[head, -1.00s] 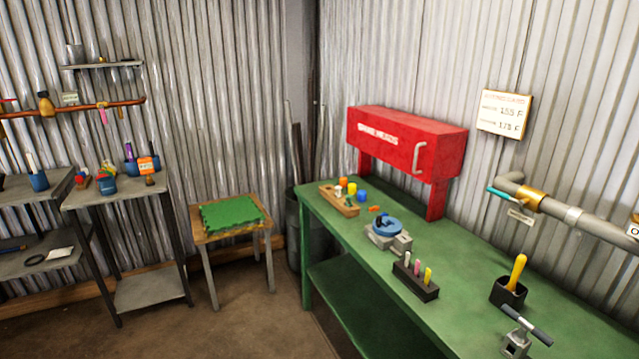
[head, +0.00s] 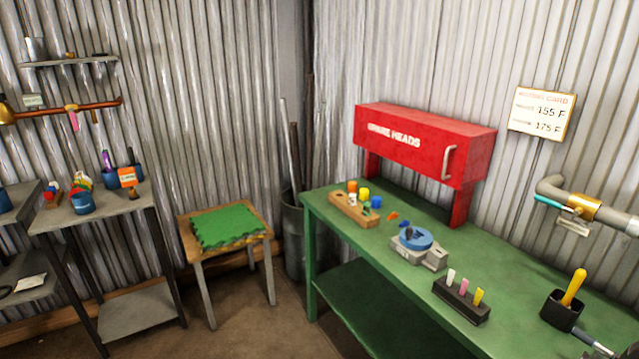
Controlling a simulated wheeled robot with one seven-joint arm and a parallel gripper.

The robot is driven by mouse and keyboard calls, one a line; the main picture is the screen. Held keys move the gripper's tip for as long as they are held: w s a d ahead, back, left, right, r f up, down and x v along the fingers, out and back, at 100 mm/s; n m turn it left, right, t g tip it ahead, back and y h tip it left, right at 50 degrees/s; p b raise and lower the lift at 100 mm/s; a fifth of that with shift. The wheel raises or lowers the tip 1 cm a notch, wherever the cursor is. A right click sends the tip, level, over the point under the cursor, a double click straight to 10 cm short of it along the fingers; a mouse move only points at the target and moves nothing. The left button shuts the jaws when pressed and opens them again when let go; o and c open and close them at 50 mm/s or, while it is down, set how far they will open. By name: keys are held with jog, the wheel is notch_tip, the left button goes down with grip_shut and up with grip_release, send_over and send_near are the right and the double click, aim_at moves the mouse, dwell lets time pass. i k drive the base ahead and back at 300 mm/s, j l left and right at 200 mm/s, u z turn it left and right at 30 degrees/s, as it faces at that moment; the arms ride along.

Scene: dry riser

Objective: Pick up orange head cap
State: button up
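Two orange pieces show on the green workbench (head: 470,262), and I cannot tell for certain which is the head cap. One small orange cap (head: 352,186) stands at the back left of a wooden block (head: 343,209), beside a yellow cap (head: 364,194) and a blue cap (head: 376,202). A white piece stands just below the orange one. A smaller orange piece (head: 393,215) lies on the bench between the block and a grey fixture with a blue round top (head: 411,238).
A red "SPARE HEADS" cabinet (head: 423,146) stands over the bench's back edge. A dark holder with several markers (head: 461,301) and a black cup with a yellow handle (head: 562,309) are nearer. A stool with a green mat (head: 225,227) stands left, with open floor in front.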

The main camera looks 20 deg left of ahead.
aim_at(353, 186)
jog(key=i+j+u, duration=0.2)
jog(key=i+j, duration=0.4)
jog(key=j, duration=0.3)
jog(key=i+j+u, duration=0.2)
jog(key=i+j, duration=0.45)
jog(key=j, duration=0.15)
jog(key=i+j, duration=1.4)
jog(key=k+j+u, duration=0.05)
jog(key=j, duration=0.1)
